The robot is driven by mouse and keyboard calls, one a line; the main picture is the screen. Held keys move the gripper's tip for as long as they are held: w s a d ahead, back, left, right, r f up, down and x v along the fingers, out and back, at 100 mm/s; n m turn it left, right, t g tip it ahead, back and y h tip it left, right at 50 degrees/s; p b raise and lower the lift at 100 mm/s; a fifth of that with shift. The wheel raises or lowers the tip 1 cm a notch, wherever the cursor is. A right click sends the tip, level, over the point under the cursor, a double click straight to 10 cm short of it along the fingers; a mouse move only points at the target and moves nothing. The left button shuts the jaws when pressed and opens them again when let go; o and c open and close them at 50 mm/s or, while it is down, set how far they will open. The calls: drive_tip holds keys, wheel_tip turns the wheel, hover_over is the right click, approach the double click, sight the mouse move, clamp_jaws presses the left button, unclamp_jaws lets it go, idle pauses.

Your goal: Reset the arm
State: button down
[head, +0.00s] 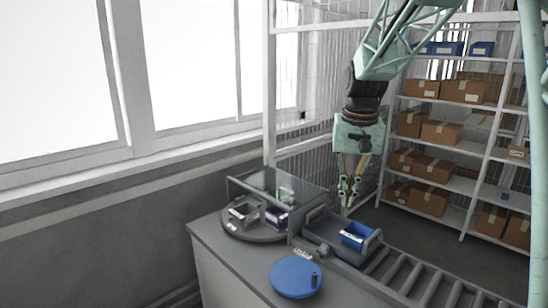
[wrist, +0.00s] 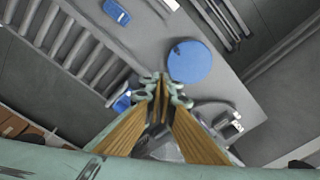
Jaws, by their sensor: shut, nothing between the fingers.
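My gripper (head: 348,198) hangs pointing down above the back of the grey tray (head: 318,228) on the counter. It is shut and empty. In the wrist view its fingertips (wrist: 160,88) meet in the middle, in front of part of the counter. My arm reaches down to it from the upper right of the head view.
On the counter (head: 238,262) are a blue disc (head: 296,277), a round turntable (head: 240,228) with small items under a clear cover (head: 270,185), and a blue bin (head: 355,234) in the tray. A roller conveyor (head: 420,280) runs right. Shelves (head: 455,105) with boxes stand behind.

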drive_tip(key=s+r+n+t+b, duration=0.1)
drive_tip(key=s+r, duration=0.2)
drive_tip(key=s, duration=0.8)
drive_tip(key=s+r+b, duration=0.2)
drive_tip(key=s+r, duration=0.1)
drive_tip(key=s, duration=0.8)
drive_tip(key=s+f+b, duration=0.1)
drive_tip(key=s+f, duration=0.1)
drive_tip(key=s, duration=0.9)
drive_tip(key=s+f+n+t+b, duration=0.1)
drive_tip(key=s+f, duration=0.2)
drive_tip(key=s, duration=0.9)
drive_tip(key=shift+s+f+t+b, duration=0.25)
drive_tip(key=shift+s+t+b, duration=0.05)
drive_tip(key=shift+b, duration=0.1)
